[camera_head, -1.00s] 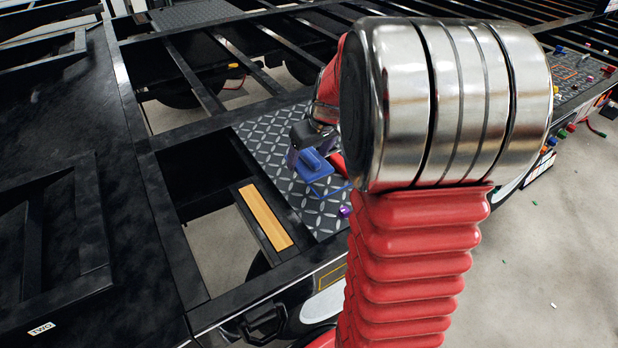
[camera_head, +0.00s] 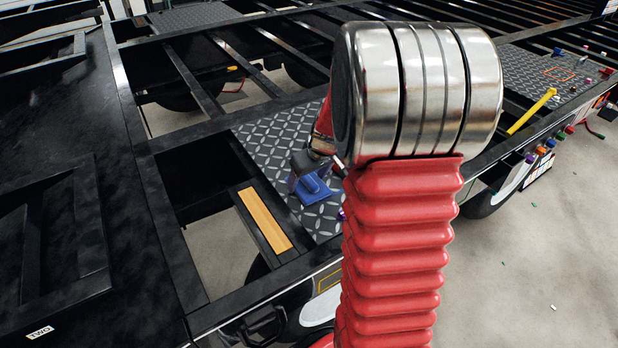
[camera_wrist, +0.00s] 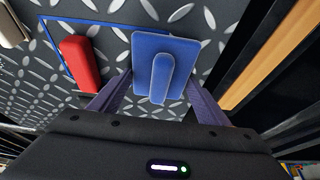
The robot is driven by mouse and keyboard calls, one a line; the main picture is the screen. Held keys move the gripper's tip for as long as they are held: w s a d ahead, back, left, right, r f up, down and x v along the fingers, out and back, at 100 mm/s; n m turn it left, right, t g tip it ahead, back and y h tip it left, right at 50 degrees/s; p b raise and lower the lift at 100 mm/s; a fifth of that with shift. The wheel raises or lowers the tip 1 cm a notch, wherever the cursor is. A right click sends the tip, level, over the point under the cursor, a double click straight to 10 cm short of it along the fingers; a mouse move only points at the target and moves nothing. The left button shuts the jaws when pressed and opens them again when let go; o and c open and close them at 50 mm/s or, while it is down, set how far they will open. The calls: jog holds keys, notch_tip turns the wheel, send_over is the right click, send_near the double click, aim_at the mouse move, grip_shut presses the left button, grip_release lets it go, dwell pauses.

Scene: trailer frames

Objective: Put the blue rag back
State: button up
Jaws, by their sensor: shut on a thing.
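The blue rag (camera_head: 314,188) looks like a flat blue pad with a raised ridge, over the grey diamond plate (camera_head: 265,150). My gripper (camera_wrist: 160,88) is shut on the blue rag, which also shows in the wrist view (camera_wrist: 180,52), its ridge between the fingers. A blue outline (camera_wrist: 85,20) marks the plate at the left of the rag and is partly hidden. A red block (camera_wrist: 78,62) lies at that outline. I cannot tell whether the rag touches the plate.
A wooden strip (camera_head: 264,220) lies beside the plate, next to an open gap in the black frame (camera_head: 170,250). A second plate with several small coloured things and an orange outline (camera_head: 560,73) is at the far right. A yellow bar (camera_head: 531,111) lies near it.

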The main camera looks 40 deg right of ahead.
jog(key=o, duration=0.9)
jog(key=v, duration=1.2)
jog(key=shift+a, duration=0.1)
jog(key=shift+n+t, duration=0.3)
jog(key=shift+t, duration=0.2)
jog(key=s+a+r, duration=0.1)
jog(key=s+a, duration=0.4)
jog(key=a, duration=0.3)
jog(key=s+a+r, duration=0.2)
jog(key=s+a, duration=0.3)
jog(key=a, duration=0.2)
jog(key=s+a+r, duration=0.2)
jog(key=s+a, duration=0.4)
jog(key=a, duration=0.2)
jog(key=shift+a+r, duration=0.25)
jog(key=shift+a, duration=0.05)
